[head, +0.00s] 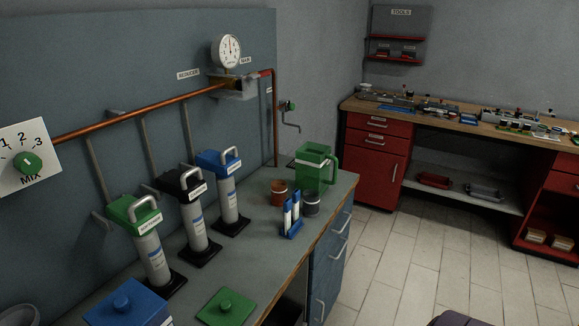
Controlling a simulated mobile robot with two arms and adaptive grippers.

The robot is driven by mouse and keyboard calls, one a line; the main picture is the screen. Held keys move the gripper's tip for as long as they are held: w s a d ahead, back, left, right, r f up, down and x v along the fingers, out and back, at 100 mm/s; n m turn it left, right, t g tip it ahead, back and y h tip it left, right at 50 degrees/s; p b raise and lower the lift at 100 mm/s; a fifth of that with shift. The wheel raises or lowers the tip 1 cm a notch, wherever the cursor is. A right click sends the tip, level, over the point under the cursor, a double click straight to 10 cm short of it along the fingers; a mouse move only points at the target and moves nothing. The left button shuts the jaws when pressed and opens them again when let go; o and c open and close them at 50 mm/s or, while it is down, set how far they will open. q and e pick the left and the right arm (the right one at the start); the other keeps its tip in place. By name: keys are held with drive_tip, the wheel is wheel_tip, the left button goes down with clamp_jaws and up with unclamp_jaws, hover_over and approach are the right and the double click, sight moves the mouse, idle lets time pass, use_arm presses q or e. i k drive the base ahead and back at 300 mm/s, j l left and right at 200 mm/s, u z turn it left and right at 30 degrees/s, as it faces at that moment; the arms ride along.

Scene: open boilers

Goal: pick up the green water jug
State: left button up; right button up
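The green water jug (312,172) stands upright at the far right end of the grey counter (248,245), near its corner. Its handle points right. A dark cylindrical container and a small orange-brown container stand in front of it and to its left, and its lower part is partly hidden. Neither of my grippers shows in the head view.
Three canisters with green, black and blue tops (228,192) line the wall side. A blue-and-white tube rack (291,215) stands in front of the jug. A blue box (127,303) and green lid (227,307) lie nearer. Tiled floor (400,262) is clear to the right.

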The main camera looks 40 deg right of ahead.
sight(312, 159)
drive_tip(key=l+u, duration=0.45)
drive_tip(key=l, duration=1.75)
